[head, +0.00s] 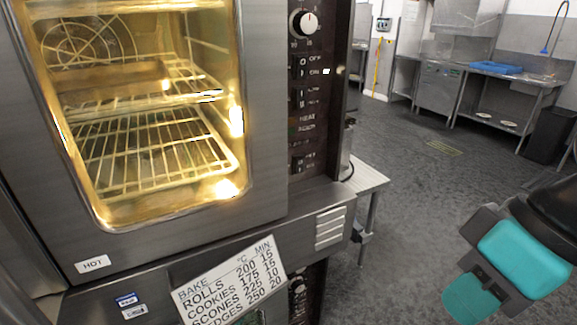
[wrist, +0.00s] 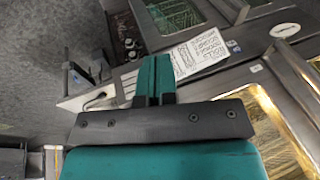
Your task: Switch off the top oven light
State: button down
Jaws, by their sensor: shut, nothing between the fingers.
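The top oven (head: 262,120) fills the left of the head view, and its window (head: 150,120) glows yellow with the light on inside. Wire racks show behind the glass. A dark control panel (head: 318,120) runs down the oven's right side, with a round dial (head: 304,22) and several small rocker switches (head: 302,68) below it. Their labels are only partly readable. My gripper (head: 472,298) is at the lower right, well apart from the panel. In the wrist view its teal fingers (wrist: 154,78) are together and empty. The lit window (wrist: 285,125) shows at the right there.
A bake-times sign (head: 232,282) is on the oven front below the door. A lower oven with knobs (head: 298,290) is beneath. A metal table (head: 365,185) stands right of the oven. Steel counters (head: 500,75) and a dark bin (head: 552,135) are far back. The grey floor between is clear.

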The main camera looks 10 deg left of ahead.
jog(key=w+a+f+n+t+y+b, duration=0.2)
jog(key=w+n+t+b, duration=0.3)
jog(key=w, duration=0.3)
jog(key=w+a+f+n+t+y+b, duration=0.2)
jog(key=w+a+f+n+t+b, duration=0.2)
jog(key=w+n+b, duration=0.3)
jog(key=w+a+f+n+t+y+b, duration=0.2)
jog(key=w+n+t+b, duration=0.3)
jog(key=w, duration=0.4)
jog(key=shift+w+a+f+n+t+y+b, duration=0.35)
jog(key=shift+a+f+t+b, duration=0.35)
jog(key=shift+t, duration=0.3)
